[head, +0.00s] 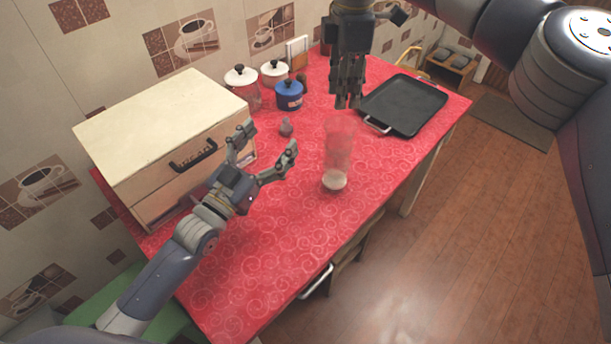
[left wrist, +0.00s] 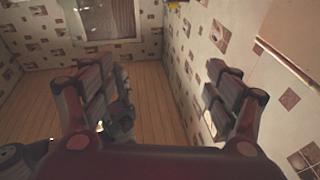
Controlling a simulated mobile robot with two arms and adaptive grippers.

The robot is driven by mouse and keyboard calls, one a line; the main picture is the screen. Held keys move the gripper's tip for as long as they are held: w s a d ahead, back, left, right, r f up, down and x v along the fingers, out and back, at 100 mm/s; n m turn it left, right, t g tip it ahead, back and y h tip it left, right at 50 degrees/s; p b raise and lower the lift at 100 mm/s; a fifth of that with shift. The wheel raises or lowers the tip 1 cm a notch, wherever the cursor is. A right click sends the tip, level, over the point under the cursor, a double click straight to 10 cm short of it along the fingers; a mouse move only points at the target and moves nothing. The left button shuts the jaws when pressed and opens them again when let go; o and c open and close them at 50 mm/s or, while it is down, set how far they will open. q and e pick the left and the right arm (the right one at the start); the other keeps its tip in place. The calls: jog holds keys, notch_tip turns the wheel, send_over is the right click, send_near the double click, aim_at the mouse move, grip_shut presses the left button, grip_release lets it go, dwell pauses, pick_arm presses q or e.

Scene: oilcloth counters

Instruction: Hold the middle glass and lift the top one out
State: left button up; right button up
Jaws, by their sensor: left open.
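A stack of clear glasses (head: 339,158) stands upright on the red counter, with a whitish bottom; I cannot make out the separate glasses in it. My left gripper (head: 268,142) is open and empty, to the left of the stack and apart from it. It also shows open in the left wrist view (left wrist: 162,68), with no glass between its fingers. My right gripper (head: 347,104) points down, just above the stack's rim in the picture. Its fingers look close together, but I cannot tell whether they are shut or touch the glass.
A wooden bread box (head: 160,135) stands behind my left gripper. A black tray (head: 403,104) lies to the right. The red counter (head: 265,255) is clear in front.

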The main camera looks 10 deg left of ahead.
aim_at(329, 158)
pick_arm(q)
jog(key=s+d+f+m+g+h, duration=0.1)
jog(key=s+d+f+m+g, duration=0.2)
jog(key=d+f, duration=0.45)
jog(key=shift+n+g, duration=0.5)
jog(key=shift+n, duration=0.2)
jog(key=x, duration=1.1)
jog(key=shift+d+r, duration=0.25)
jog(key=shift+d, duration=0.1)
jog(key=c, duration=1.3)
pick_arm(e)
jog(key=shift+o, duration=0.3)
